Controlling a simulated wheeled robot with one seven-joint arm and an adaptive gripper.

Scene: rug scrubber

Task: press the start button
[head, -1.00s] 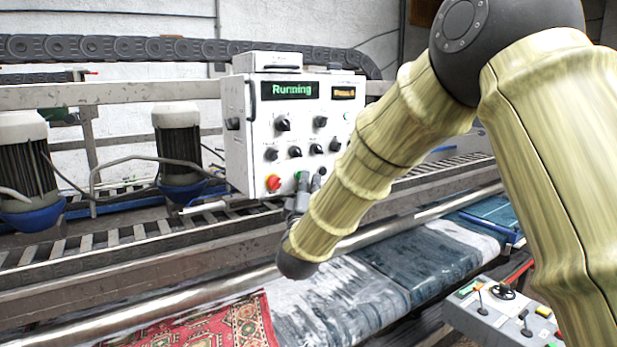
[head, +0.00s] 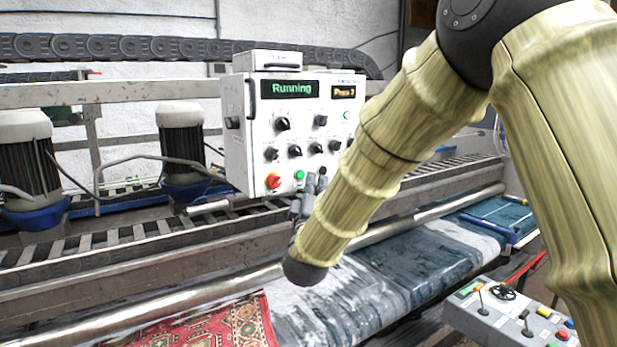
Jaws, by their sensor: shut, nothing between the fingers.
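The white control box (head: 238,155) stands upright beyond my arm. Its left display (head: 291,89) reads "Running" in green, and a smaller amber display (head: 344,91) sits to its right. At the bottom of the panel are a green button (head: 299,175) and, left of it, a red knob (head: 273,181) on yellow. My gripper (head: 316,177) is shut and empty, just right of and slightly below the green button, with a small gap showing between them in the picture. My forearm hides part of the gripper and the panel's lower right corner.
A metal roller (head: 120,318) and wet rugs (head: 400,262) lie below. Two motors (head: 182,133) stand at left. A second, grey control panel (head: 512,318) with levers and buttons sits at lower right. My arm fills the right side.

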